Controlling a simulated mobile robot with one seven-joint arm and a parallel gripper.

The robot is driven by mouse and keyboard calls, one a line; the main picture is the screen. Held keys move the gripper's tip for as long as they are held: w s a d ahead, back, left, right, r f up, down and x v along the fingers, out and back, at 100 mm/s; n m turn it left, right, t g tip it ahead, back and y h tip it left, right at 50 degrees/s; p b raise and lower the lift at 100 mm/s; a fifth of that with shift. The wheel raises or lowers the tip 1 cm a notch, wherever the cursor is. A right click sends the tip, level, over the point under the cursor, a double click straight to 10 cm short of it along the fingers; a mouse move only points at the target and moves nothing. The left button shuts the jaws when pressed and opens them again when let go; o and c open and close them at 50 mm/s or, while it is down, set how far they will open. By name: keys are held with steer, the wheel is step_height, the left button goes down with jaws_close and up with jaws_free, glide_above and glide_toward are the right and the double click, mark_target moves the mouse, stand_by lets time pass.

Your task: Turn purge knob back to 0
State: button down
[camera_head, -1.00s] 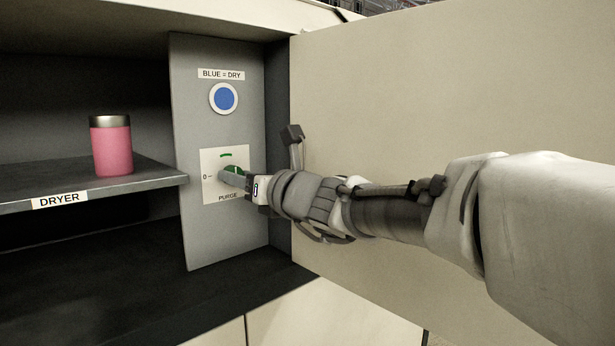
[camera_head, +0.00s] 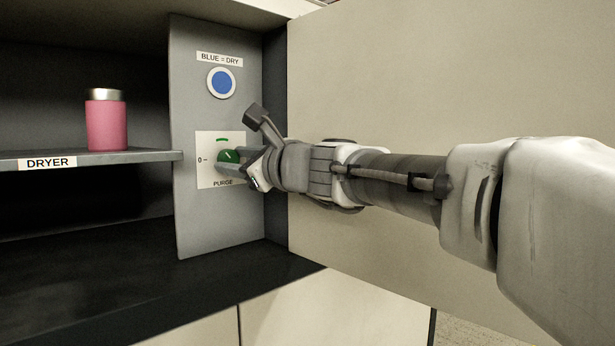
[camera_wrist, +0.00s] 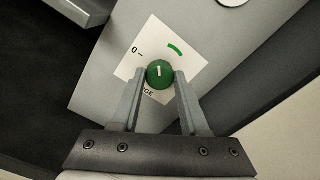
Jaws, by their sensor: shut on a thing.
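The green purge knob (camera_head: 228,156) sits on a white plate (camera_head: 206,177) marked 0 at left, with a green arc at top and PURGE below. It also shows in the wrist view (camera_wrist: 160,74). My gripper (camera_wrist: 160,76) is shut on the knob, one finger on each side; it also shows in the head view (camera_head: 232,160). In the wrist view, the knob's white line points between the 0 mark and the green arc. The gripper is rolled relative to the plate, which looks tilted in that view. Part of the PURGE label is hidden there.
A blue round button (camera_head: 221,83) sits above the plate, under a BLUE = DRY label (camera_head: 220,59). A pink tumbler (camera_head: 106,122) stands on the dryer shelf (camera_head: 120,157) at left. A large beige panel (camera_head: 420,90) lies behind my arm at right.

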steer(key=shift+f+n+b, duration=0.1)
steer(key=shift+n+b, duration=3.4)
steer(key=shift+n, duration=1.4)
steer(key=shift+c, duration=2)
jaws_free()
steer(key=b+v, duration=0.1)
steer(key=v, duration=1.6)
steer(key=shift+s+b, duration=0.2)
steer(key=shift+b, duration=0.2)
